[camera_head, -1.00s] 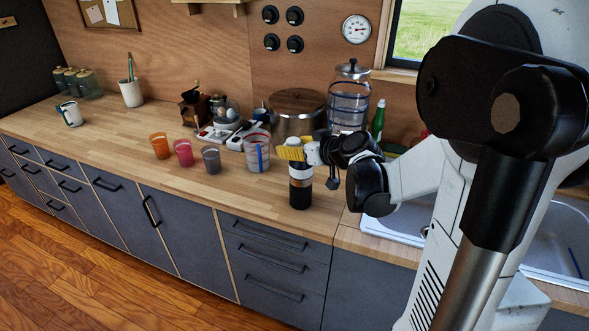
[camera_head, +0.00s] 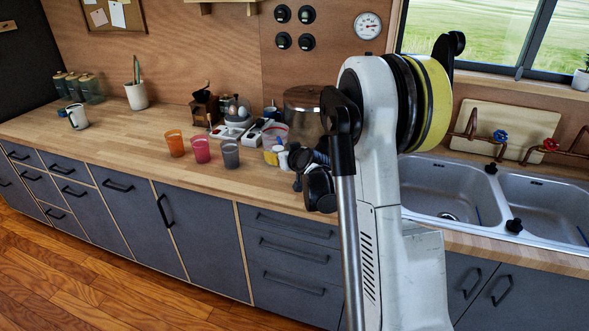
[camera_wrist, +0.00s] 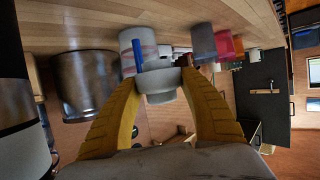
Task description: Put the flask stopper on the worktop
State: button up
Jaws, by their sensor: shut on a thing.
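My gripper (camera_wrist: 158,95) has its yellow fingers closed on the flask stopper (camera_wrist: 160,84), a pale grey, short round piece with a wider rim, in the middle of the wrist view. In the head view my gripper is small and partly hidden by my arm, by the clear cup on the worktop (camera_head: 130,150). The gap between stopper and worktop cannot be judged. The flask is hidden behind my arm in the head view; a dark cylinder with a pale part (camera_wrist: 18,140) at the wrist view's left edge may be it.
A clear cup with a blue stripe (camera_wrist: 142,48) is close to the stopper. Grey (camera_head: 230,154), pink (camera_head: 201,150) and orange (camera_head: 174,143) cups stand in a row. A large metal pot (camera_wrist: 84,82) is near. The worktop's left part is mostly clear; sinks (camera_head: 450,190) lie right.

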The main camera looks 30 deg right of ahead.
jog(key=b, duration=0.2)
send_over(280, 183)
notch_tip(280, 183, down, 5)
jog(key=shift+s+f, duration=0.1)
jog(key=shift+f, duration=0.1)
jog(key=shift+f+b, duration=0.7)
jog(key=shift+f, duration=1.25)
jog(key=shift+f, duration=0.1)
jog(key=o, duration=1.1)
jog(key=shift+o, duration=0.2)
